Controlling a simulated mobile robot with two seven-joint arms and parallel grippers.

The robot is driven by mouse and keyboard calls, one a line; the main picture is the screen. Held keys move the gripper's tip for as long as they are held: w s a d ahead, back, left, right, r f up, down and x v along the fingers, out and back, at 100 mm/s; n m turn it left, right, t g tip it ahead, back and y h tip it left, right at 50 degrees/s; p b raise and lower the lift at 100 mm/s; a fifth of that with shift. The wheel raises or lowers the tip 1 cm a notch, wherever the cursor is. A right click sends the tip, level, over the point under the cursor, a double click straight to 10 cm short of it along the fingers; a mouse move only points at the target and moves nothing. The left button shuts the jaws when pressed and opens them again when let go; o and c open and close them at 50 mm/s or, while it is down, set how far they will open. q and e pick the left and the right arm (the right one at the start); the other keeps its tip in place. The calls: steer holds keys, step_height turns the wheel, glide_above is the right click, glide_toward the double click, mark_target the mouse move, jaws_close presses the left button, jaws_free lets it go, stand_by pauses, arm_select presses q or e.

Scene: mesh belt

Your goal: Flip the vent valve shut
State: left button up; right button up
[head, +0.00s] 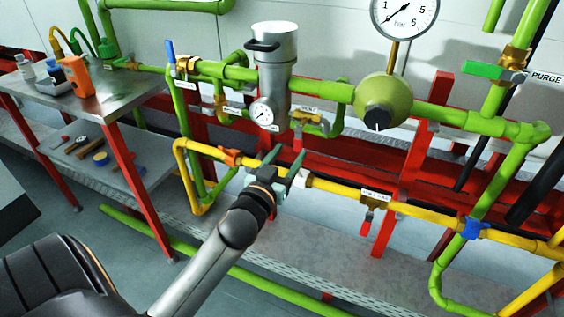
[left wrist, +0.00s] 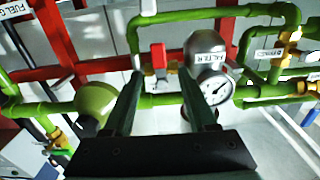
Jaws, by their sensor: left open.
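The vent valve (head: 308,118) is a small brass valve under a VENT label, just right of the grey filter housing in the head view. In the left wrist view a red lever (left wrist: 158,58) on a green pipe appears to be its handle; it stands roughly upright in that picture. My left gripper (head: 287,156) is open and empty, below and in front of the vent valve. In the left wrist view its fingertips (left wrist: 163,76) point towards the red lever, which shows in the gap between them. Contact cannot be seen. My right gripper is not in view.
The silver filter housing (head: 274,62) with its gauge (head: 263,112) and the green regulator (head: 384,102) flank the valve. A yellow pipe (head: 335,187) runs close by the gripper. Other valves include a red-handled one (head: 367,219). A workbench (head: 118,93) stands at left.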

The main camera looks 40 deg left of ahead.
arm_select(q)
steer(key=v, duration=0.3)
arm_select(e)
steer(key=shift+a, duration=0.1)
arm_select(q)
steer(key=shift+f, duration=0.1)
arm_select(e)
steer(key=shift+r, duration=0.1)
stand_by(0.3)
